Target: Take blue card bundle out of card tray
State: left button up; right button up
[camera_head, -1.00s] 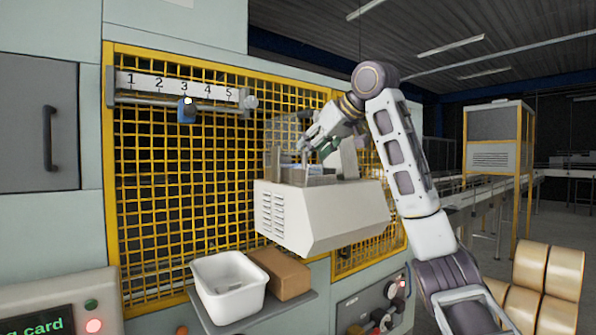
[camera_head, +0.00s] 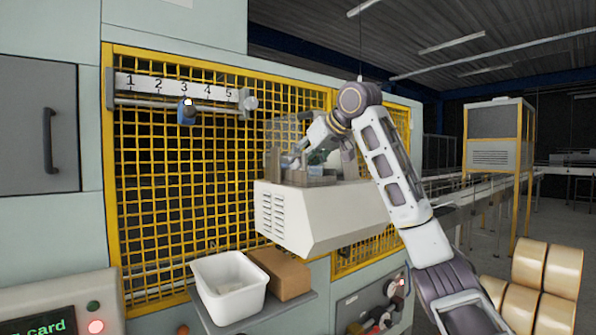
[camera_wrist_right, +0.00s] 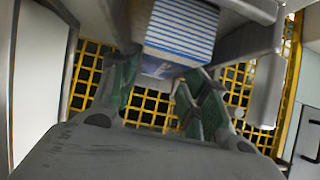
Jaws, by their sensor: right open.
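The blue card bundle (camera_wrist_right: 182,25), a stack with blue-and-white striped edges, sits at the upper middle of the right wrist view, just beyond my fingertips. The card tray (camera_head: 328,181) is on top of the pale feeder housing, with clear and grey walls around it. My right gripper (camera_head: 297,160) is down at the tray in the head view. In the wrist view the right gripper (camera_wrist_right: 158,72) has its green-padded fingers apart, near the bundle's lower end; contact cannot be told. In the head view the gripper hides most of the bundle. My left gripper is not in view.
The pale feeder housing (camera_head: 320,215) juts out from the yellow mesh guard (camera_head: 190,215).

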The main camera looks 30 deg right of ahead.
jog(key=shift+p+x, duration=0.3)
jog(key=shift+x, duration=1.15)
jog(key=c, duration=0.8)
jog(key=shift+r, duration=0.2)
jog(key=shift+r+b, duration=0.3)
jog(key=shift+r, duration=1.35)
jog(key=shift+s+f+b, duration=0.1)
jog(key=shift+s+b, duration=0.25)
jog(key=shift+s, duration=0.45)
jog(key=shift+s+d+b, duration=0.25)
jog(key=shift+s+b, duration=0.4)
jog(key=shift+s, duration=2.1)
jog(key=shift+s+d+b, duration=0.25)
jog(key=shift+s+b, duration=0.35)
jog(key=shift+s, duration=2.15)
jog(key=shift+s+d+b, duration=0.25)
jog(key=shift+s+b, duration=0.4)
jog(key=shift+s, duration=2.1)
